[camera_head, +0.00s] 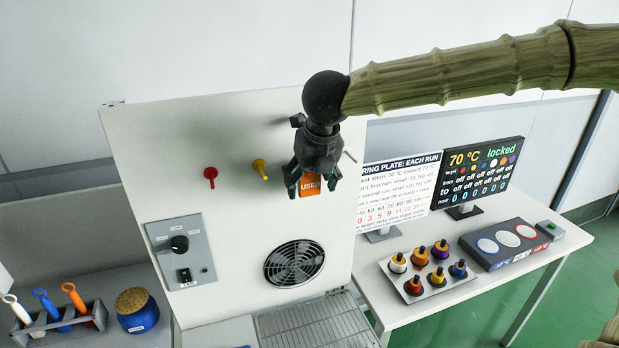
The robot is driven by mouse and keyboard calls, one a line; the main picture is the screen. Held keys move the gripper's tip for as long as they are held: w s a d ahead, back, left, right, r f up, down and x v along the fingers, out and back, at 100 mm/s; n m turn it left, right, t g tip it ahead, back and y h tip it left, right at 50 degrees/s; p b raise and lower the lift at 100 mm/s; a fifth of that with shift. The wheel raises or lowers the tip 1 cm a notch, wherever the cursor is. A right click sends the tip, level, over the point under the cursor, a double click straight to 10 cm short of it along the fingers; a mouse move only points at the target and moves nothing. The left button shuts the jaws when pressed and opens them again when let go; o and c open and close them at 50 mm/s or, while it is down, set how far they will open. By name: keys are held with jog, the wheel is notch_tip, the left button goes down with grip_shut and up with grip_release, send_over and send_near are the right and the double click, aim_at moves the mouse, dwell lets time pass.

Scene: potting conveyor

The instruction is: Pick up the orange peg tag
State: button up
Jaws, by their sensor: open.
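The orange peg tag (309,187), marked "USED", shows against the upright white panel (230,130). My gripper (312,188) is in front of the panel at the tag, with its fingers pointing down. The jaws are open, with a fingertip near each side of the tag. The tag's upper part and its peg are hidden behind the gripper. I cannot tell whether the fingers touch the tag.
Red (210,175) and yellow (260,168) pegs stick out left of my gripper. A fan grille (294,263) is below. A tray of coloured knobs (412,297) and two sign boards (397,190) stand at right. A tool rack (60,327) and blue pot (138,318) are at lower left.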

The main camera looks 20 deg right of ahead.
jog(key=shift+f, duration=0.1)
jog(key=c, duration=1)
